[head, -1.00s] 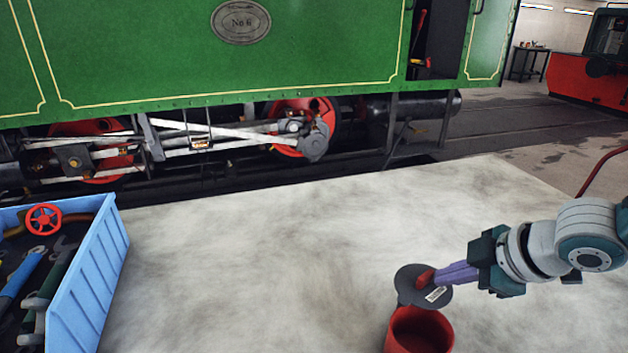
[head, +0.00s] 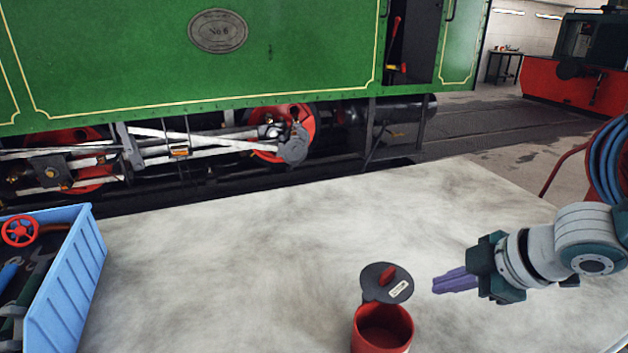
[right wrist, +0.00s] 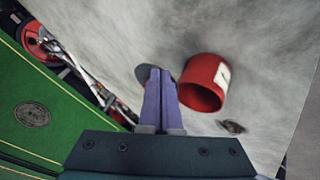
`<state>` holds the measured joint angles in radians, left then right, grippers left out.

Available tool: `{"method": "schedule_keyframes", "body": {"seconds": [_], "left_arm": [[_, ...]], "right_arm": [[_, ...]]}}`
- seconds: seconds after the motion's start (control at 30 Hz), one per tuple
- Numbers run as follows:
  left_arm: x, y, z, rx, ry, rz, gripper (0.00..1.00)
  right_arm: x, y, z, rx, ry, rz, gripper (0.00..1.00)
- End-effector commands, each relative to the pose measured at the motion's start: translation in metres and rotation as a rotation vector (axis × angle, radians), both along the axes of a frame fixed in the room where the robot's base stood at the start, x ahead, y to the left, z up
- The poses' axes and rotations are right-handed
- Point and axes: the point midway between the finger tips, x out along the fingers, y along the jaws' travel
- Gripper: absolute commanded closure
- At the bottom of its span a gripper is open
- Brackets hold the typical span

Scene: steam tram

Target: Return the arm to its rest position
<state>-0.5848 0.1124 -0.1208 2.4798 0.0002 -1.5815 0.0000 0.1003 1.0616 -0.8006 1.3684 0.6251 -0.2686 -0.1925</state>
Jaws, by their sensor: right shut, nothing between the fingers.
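My right gripper (head: 455,281) comes in from the right in the head view, shut and empty, above the pale worktop (head: 260,260). Its purple fingers point left, a little right of and apart from a dark round lid with a red knob (head: 388,283). The lid is tilted open at the back rim of a red can (head: 383,330). In the right wrist view, the shut fingers (right wrist: 158,85) show in the middle. The red can (right wrist: 205,84) is to their right, and the lid is partly hidden behind them. My left gripper is not in view.
A blue crate (head: 70,290) with tools and a red valve wheel (head: 20,231) stands at the left. The green steam tram (head: 120,55) is behind the worktop. A coiled blue hose (head: 610,165) is at the right edge. The worktop's middle is clear.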

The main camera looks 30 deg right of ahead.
Motion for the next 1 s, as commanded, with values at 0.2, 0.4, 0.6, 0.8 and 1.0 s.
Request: {"method": "schedule_keyframes", "body": {"seconds": [0.2, 0.4, 0.6, 0.8, 1.0], "left_arm": [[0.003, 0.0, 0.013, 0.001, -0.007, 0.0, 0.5], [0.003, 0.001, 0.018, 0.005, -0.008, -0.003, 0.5], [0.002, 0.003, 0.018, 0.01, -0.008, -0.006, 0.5], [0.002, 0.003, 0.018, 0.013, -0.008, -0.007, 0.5], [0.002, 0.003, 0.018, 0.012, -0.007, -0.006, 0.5]], "right_arm": [[-0.02, -0.023, 0.043, -0.004, 0.0, 0.003, 1.0], [-0.029, -0.033, 0.061, 0.0, -0.001, 0.001, 1.0], [-0.032, -0.026, 0.06, 0.014, 0.006, 0.002, 1.0], [-0.055, 0.072, 0.027, 0.128, 0.093, 0.018, 1.0], [-0.086, 0.189, 0.039, 0.244, 0.172, -0.077, 1.0]]}}
